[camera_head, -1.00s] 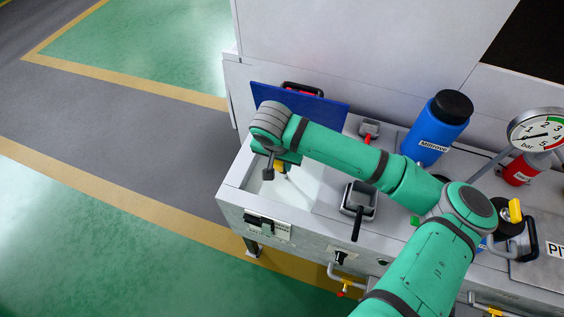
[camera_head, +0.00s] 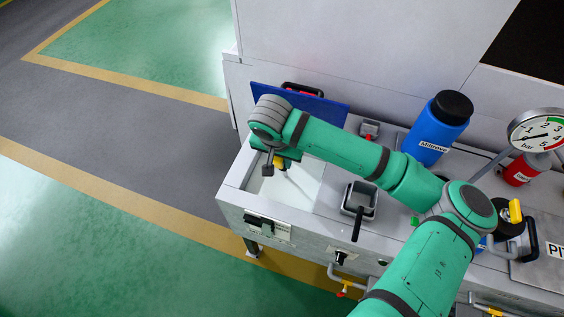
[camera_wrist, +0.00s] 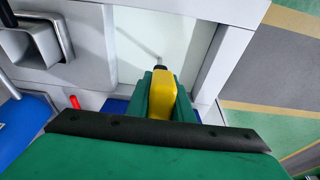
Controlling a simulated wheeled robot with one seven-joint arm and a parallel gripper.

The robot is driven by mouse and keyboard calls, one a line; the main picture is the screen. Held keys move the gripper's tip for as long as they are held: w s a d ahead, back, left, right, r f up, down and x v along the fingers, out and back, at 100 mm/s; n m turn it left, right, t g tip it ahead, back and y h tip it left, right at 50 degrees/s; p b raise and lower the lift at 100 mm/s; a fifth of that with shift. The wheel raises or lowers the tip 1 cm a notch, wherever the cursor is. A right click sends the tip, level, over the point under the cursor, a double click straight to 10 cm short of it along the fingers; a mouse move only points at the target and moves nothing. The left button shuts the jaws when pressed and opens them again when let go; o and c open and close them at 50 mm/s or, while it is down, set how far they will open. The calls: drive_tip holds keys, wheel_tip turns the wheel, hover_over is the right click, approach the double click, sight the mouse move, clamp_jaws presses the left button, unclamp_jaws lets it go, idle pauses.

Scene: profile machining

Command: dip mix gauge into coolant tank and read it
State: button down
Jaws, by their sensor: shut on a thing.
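My gripper (camera_wrist: 162,98) is shut on the mix gauge (camera_wrist: 161,90), which has a yellow body, a dark collar and a thin grey stem. In the head view a small yellow part of the gauge (camera_head: 278,162) shows below my wrist. The gauge is over the open coolant tank (camera_head: 305,185), which holds pale, milky liquid and also shows in the wrist view (camera_wrist: 183,45). The stem points down toward the liquid. I cannot tell whether its tip touches the surface. No reading can be made out.
A square grey cup with a black handle (camera_head: 359,201) stands right of the tank. A blue panel (camera_head: 330,112) rises behind the tank. Open floor lies left.

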drive_tip(key=shift+w+r, duration=0.1)
drive_tip(key=shift+r, duration=5.75)
